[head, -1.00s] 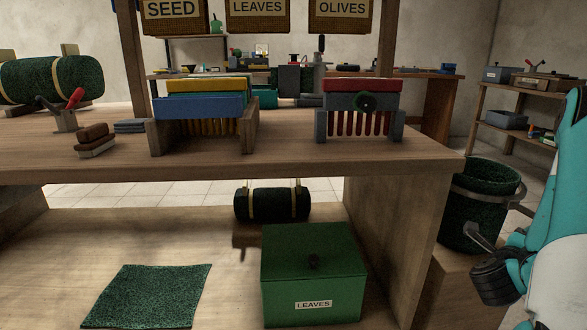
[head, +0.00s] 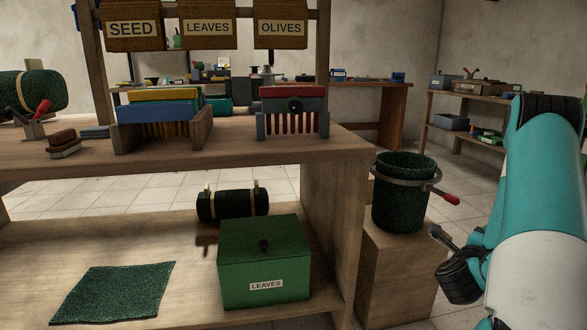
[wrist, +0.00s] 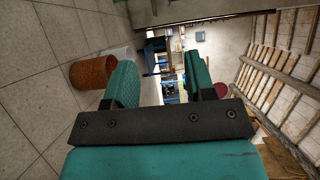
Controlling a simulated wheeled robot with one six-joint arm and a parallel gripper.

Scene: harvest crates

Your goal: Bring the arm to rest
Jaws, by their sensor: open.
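My teal and white arm (head: 535,215) stands at the right edge of the head view, with dark joints at its top and lower left. It is beside the green bucket and in front of the far shelf. In the wrist view, my gripper (wrist: 160,72) has its two teal fingers spread wide apart. Nothing is held between them. Beyond them the wrist view shows the room tilted on its side. The gripper's fingers cannot be made out for certain in the head view.
A wooden bench (head: 250,158) bears a blue-and-yellow rack and a red-topped one. Below are a green LEAVES box (head: 264,262) and a green mat (head: 112,292). A green bucket (head: 402,205) stands on a wooden block near my arm. An orange-brown pot (wrist: 92,73) stands on the tiled floor.

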